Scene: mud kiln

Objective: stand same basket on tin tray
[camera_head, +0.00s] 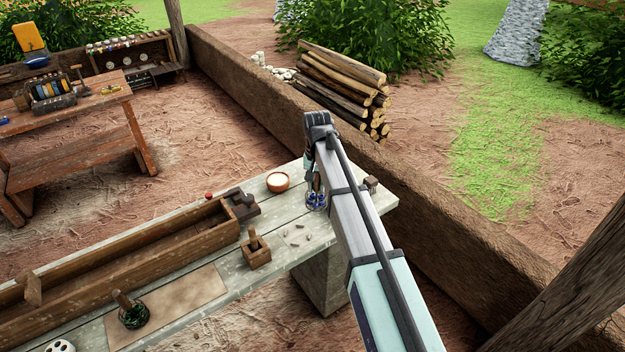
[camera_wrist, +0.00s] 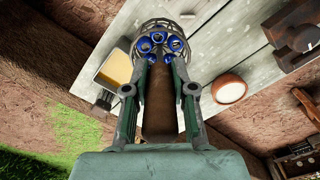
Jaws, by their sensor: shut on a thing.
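My gripper (camera_wrist: 160,72) is shut on the brown upright handle (camera_wrist: 160,105) of a round wire basket (camera_wrist: 141,30) with several blue ringed pieces in it. In the head view my gripper (camera_head: 317,183) and the basket (camera_head: 316,203) are over the right end of the plank table, partly behind my arm. I cannot tell if the basket touches the table. A square shallow tray (camera_wrist: 115,68), amber inside with a pale rim, lies just beside the basket in the wrist view, apparently the tin tray. My arm seems to hide it in the head view.
A bowl (camera_head: 278,181), dark wooden block (camera_head: 243,203), small wooden box (camera_head: 256,252) and long trough (camera_head: 130,262) stand to the left. Another handled basket (camera_head: 133,314) is on a board near the front. A small block (camera_head: 371,183) is near the table's right end.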

